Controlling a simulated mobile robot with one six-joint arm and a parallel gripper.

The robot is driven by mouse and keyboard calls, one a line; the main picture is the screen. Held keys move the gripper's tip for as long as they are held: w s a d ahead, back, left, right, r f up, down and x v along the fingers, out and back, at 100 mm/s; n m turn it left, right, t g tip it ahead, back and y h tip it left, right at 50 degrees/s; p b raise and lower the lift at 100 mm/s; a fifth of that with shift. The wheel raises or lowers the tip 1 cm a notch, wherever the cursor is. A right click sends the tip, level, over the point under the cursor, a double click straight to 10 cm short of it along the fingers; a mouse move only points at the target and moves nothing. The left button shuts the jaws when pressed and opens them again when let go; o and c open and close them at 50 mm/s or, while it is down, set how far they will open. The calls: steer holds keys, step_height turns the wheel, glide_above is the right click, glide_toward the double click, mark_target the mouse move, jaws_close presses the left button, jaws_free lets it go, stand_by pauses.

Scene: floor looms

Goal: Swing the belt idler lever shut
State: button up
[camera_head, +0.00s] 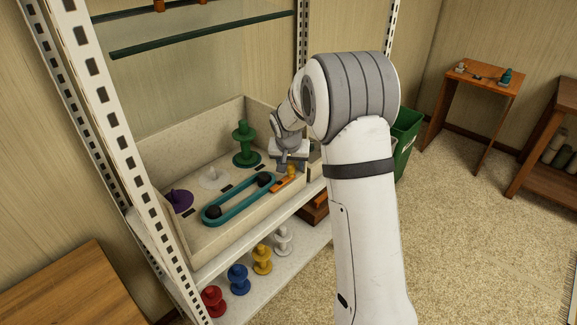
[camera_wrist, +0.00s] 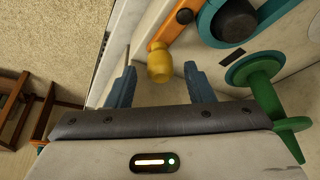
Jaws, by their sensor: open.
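The belt idler lever is an orange bar (camera_head: 281,186) at the right end of the teal belt (camera_head: 222,213) in the light tray. A yellow knob (camera_head: 292,171) stands at the lever's end. In the wrist view the orange lever (camera_wrist: 177,30) runs up to a dark pivot, with its yellow knob (camera_wrist: 159,64) between my finger tips. My gripper (camera_head: 285,164) is just above the knob; its blue fingers are spread either side of it in the wrist view (camera_wrist: 160,72). I cannot tell whether either finger touches the knob.
Several coloured spools, one blue (camera_head: 238,279), stand on the shelf below. The rack's upright (camera_head: 120,150) is at left, and a green bin (camera_head: 407,140) is behind my arm.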

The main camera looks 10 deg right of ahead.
steer(key=shift+x, duration=1.15)
